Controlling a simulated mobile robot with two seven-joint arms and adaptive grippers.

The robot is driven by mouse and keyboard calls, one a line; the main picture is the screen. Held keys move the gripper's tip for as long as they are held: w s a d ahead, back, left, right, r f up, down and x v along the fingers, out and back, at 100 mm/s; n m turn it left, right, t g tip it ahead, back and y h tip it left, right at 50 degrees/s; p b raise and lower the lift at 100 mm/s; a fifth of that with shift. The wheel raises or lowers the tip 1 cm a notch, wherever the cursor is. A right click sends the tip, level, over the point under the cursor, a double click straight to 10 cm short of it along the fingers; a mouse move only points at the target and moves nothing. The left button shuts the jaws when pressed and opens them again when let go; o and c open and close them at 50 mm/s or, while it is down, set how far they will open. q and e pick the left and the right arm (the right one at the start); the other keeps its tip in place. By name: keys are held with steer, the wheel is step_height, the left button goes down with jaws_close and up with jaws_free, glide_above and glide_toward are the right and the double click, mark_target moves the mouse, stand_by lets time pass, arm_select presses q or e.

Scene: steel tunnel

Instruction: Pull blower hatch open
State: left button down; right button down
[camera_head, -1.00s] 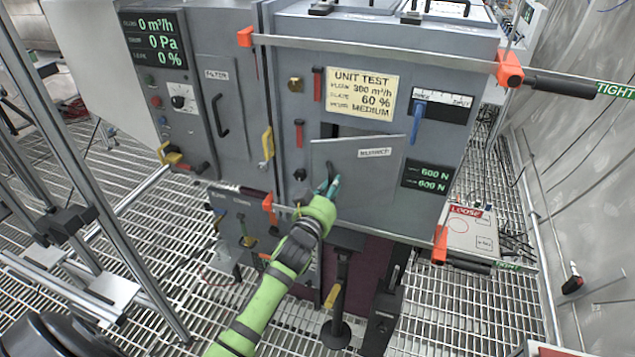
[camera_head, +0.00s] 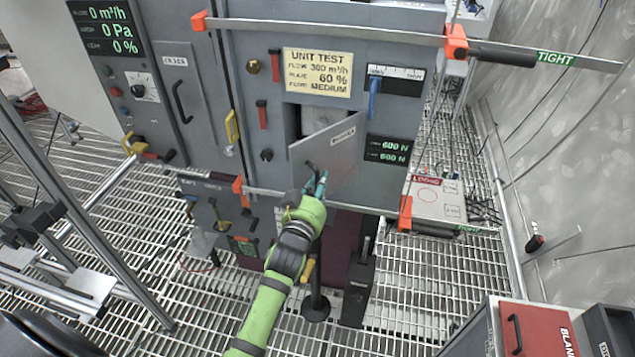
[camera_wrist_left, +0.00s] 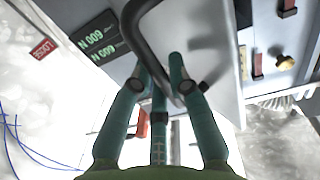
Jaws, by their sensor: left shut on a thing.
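The blower hatch (camera_head: 342,152) is a plain grey panel on the front of the large cabinet. It stands partly open, at an angle to the front, and a gap (camera_head: 312,120) shows behind its upper left edge. Its dark bar handle (camera_head: 309,168) is near its left edge. My left gripper (camera_head: 318,184), with teal fingers on a green arm, is shut on this handle. In the left wrist view, the fingers (camera_wrist_left: 163,75) are around the curved dark handle (camera_wrist_left: 146,42) in front of the pale hatch (camera_wrist_left: 202,50). My right gripper is not in view.
A clamp bar (camera_head: 330,31) with orange ends crosses the cabinet top, and a lower bar (camera_head: 330,201) runs under the hatch. A blue lever (camera_head: 374,97) and a force display (camera_head: 388,150) are close by.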

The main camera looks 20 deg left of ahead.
arm_select(q)
steer(key=shift+d+r, duration=0.1)
steer(key=shift+r, duration=0.05)
steer(key=c, duration=1.3)
jaws_free()
steer(key=shift+c, duration=0.2)
steer(key=shift+o, duration=0.9)
steer(key=shift+w, duration=0.15)
steer(key=s+d, duration=0.1)
steer(key=s, duration=1.1)
steer(key=shift+d, duration=0.15)
